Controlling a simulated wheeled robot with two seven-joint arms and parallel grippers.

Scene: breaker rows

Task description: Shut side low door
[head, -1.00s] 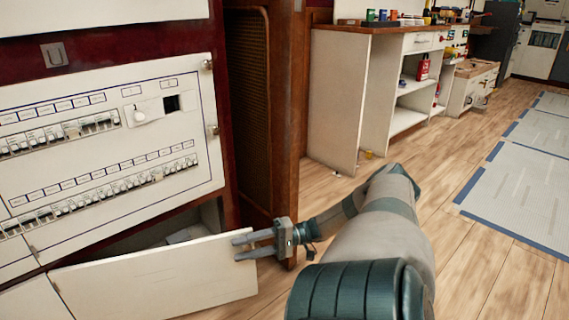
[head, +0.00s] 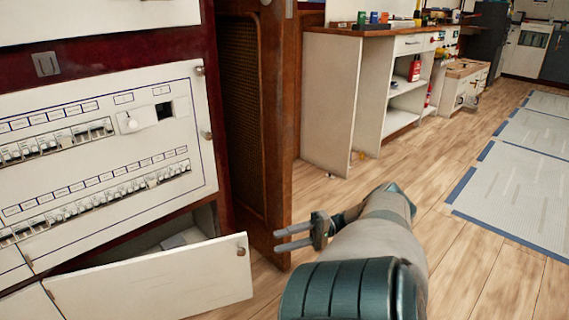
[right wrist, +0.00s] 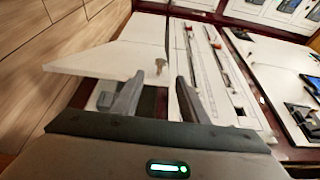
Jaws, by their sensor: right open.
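The low door (head: 155,283) is a cream panel below the breaker rows, hinged at its left side and standing ajar. A dark gap with something pale inside shows above and behind it. A small round knob (head: 241,251) sits at its upper right corner. The door (right wrist: 105,60) and its knob (right wrist: 159,65) also show in the right wrist view, beyond the fingers. My right gripper (head: 276,240) is open and empty, just right of the door's free edge and apart from it. My left gripper is not in view.
The breaker panel (head: 95,150) is above the door, closed. A brown wooden post with a mesh side (head: 238,120) stands right of the cabinet, close to my right gripper. A cream workbench (head: 330,100) is farther back.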

